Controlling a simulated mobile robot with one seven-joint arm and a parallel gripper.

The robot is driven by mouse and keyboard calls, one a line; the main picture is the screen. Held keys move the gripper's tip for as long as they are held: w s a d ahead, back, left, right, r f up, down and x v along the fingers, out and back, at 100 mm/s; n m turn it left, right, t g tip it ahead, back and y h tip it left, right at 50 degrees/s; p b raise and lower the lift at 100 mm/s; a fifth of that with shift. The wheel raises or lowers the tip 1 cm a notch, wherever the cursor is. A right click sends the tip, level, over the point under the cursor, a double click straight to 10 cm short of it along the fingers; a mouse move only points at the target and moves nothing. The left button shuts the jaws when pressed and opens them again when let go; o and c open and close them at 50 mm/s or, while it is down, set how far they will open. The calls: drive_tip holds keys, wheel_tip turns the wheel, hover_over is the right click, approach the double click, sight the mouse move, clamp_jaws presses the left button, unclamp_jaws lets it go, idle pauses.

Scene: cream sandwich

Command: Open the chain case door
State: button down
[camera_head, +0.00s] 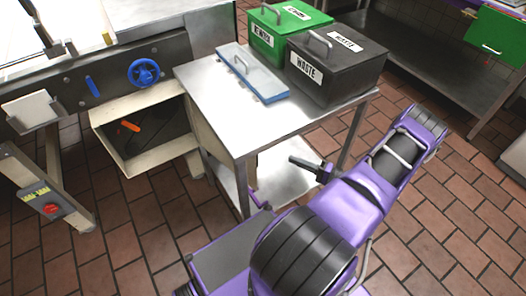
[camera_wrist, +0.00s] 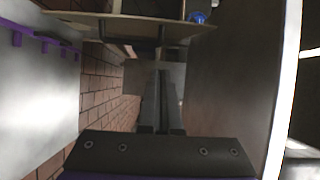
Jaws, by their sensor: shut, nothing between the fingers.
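The chain case (camera_head: 145,140) is a cream box under the machine at the left, with a dark face or interior. An orange handle (camera_head: 130,126) shows there; I cannot tell whether the dark area is a door panel or the inside. My gripper (camera_head: 297,161) is right of the chain case, in front of the steel table's side, clear of the handle. In the wrist view my gripper (camera_wrist: 161,78) has its fingers together with nothing between them. A cream panel edge (camera_wrist: 120,23) crosses the top of that view; the orange handle does not show there.
The steel table (camera_head: 205,85) stands between my gripper and the chain case, with a lower shelf (camera_head: 280,178). It bears green (camera_head: 275,38) and black (camera_head: 335,80) bins and a blue-edged lidded tray (camera_head: 262,83). A blue handwheel (camera_head: 144,73) is above the case. Brick-tiled floor is clear in front.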

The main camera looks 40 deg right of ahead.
drive_tip(key=w+a, duration=0.8)
drive_tip(key=shift+w+a+f, duration=0.15)
drive_tip(key=shift+w+a, duration=0.05)
idle(0.4)
